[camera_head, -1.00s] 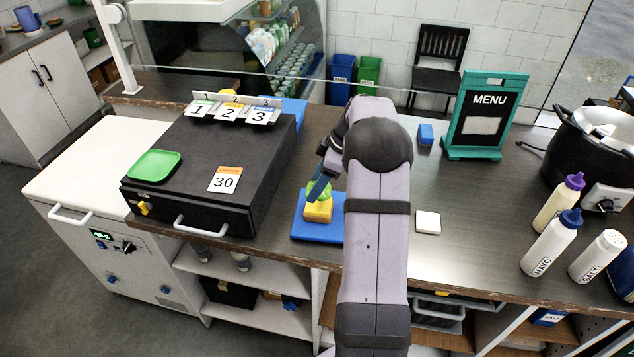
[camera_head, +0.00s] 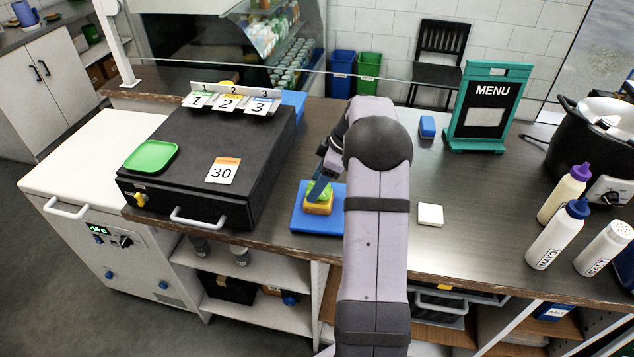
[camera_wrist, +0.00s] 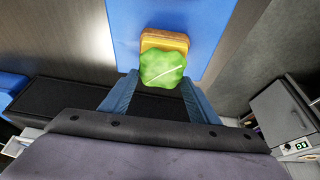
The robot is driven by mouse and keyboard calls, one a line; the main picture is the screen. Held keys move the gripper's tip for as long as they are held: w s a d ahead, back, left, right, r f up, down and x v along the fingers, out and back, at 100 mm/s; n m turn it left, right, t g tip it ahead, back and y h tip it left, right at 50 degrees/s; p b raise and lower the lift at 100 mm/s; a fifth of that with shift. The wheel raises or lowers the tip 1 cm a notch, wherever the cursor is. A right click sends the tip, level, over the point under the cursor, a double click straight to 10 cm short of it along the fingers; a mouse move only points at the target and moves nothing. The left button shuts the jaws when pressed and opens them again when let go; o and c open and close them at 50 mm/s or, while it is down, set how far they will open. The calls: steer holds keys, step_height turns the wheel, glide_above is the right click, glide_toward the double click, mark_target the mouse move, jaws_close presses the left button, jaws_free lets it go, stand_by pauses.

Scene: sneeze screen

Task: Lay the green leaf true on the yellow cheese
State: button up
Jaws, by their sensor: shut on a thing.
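The green leaf (camera_head: 317,190) is in my gripper (camera_head: 321,188), over the yellow cheese (camera_head: 319,208). In the wrist view the leaf (camera_wrist: 163,68) lies between the fingertips of my gripper (camera_wrist: 158,84) and covers the near part of the cheese (camera_wrist: 165,40). The cheese's far edge shows beyond the leaf, so the leaf sits toward the gripper side. The cheese is on a stack on the blue board (camera_head: 318,227). I cannot tell whether the leaf touches the cheese.
A black box (camera_head: 205,165) with a green plate (camera_head: 151,156) stands to the left. A white square (camera_head: 430,214) lies right of my arm. Bottles (camera_head: 558,235) and a black pot (camera_head: 590,140) stand at far right. A clear screen stands behind.

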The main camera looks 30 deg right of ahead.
steer(key=shift+f+b, duration=0.55)
steer(key=shift+f, duration=0.05)
stand_by(0.3)
steer(key=o, duration=1.1)
steer(key=shift+b+v, duration=1.25)
steer(key=shift+v, duration=2.45)
